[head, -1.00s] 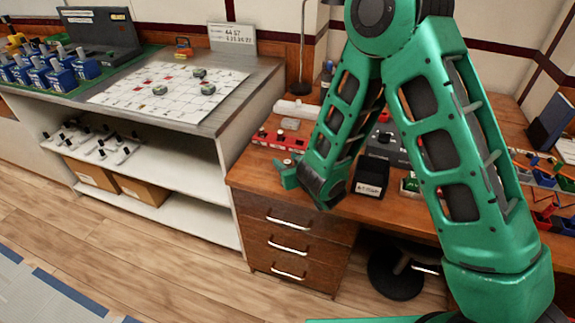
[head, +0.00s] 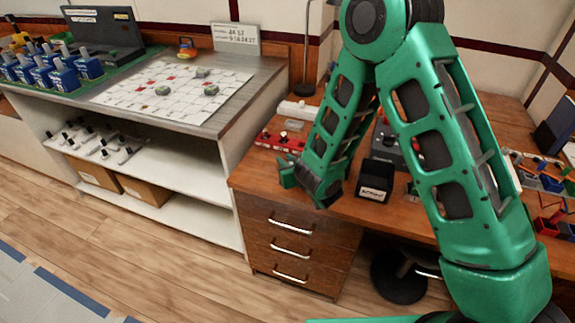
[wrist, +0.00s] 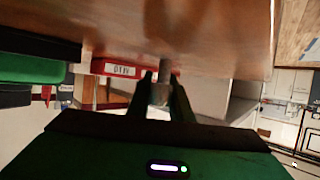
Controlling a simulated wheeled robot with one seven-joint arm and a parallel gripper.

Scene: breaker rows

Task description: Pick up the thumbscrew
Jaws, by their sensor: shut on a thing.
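My gripper (head: 286,172) is low over the front left corner of the wooden desk, beside a red box with switches. In the wrist view my gripper (wrist: 161,78) has its two dark fingers closed around a small grey piece, the thumbscrew (wrist: 160,92). The fingers cover its sides, so its full shape is hidden. In the head view I cannot make out the thumbscrew clearly at the fingers.
The red box (head: 280,140) sits just behind my gripper; its labelled side (wrist: 120,69) shows in the wrist view. A black box (head: 376,182) stands right of my gripper on the desk (head: 345,207). A workbench (head: 225,112) stands to the left.

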